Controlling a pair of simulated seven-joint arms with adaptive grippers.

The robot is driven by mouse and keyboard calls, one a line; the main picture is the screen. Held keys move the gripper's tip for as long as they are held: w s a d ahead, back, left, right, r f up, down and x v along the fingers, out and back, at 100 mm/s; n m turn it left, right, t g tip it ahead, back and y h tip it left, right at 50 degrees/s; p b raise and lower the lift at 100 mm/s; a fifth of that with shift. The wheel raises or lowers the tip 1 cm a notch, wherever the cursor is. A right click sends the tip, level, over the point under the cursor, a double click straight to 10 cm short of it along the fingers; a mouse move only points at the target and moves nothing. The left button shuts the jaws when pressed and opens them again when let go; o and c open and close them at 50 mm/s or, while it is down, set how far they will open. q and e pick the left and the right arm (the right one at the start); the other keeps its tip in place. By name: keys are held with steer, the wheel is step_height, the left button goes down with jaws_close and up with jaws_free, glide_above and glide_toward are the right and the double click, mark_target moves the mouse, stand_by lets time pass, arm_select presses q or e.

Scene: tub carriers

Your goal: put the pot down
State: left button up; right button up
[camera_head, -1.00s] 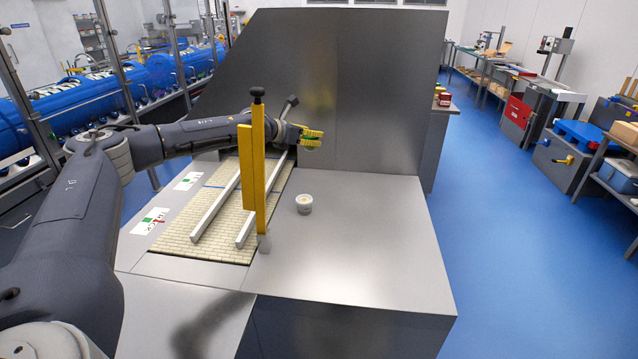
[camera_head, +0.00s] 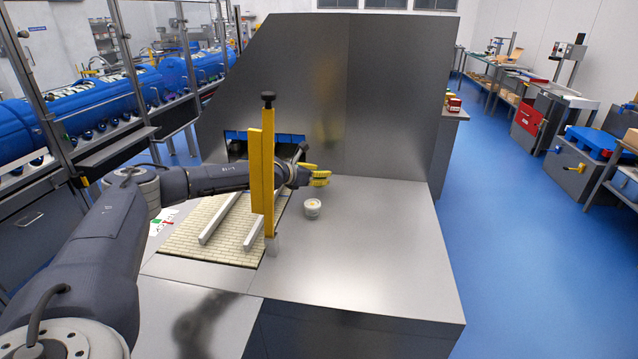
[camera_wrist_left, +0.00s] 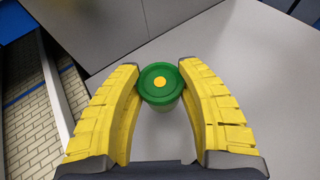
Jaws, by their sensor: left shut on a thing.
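The pot is a small tub with a green lid and a yellow dot; it shows in the left wrist view (camera_wrist_left: 160,84) between the two yellow fingers. My left gripper (camera_head: 322,175) is shut on it, low over the grey metal worktop (camera_head: 370,255). The head view hides the pot behind the fingers, and I cannot tell whether its base touches the worktop. My right gripper is in neither view.
A small pale pot (camera_head: 312,208) stands on the worktop just in front of my left gripper. A yellow upright post (camera_head: 262,185) rises left of it, beside a tiled mat (camera_head: 195,240) with two light rails. A tall grey panel (camera_head: 385,95) stands behind. The worktop's right side is clear.

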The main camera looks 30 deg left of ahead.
arm_select(q)
steer(key=shift+f, duration=1.5)
steer(key=shift+f, duration=0.1)
steer(key=o, duration=1.2)
steer(key=shift+c, duration=0.2)
steer(key=v, duration=1.2)
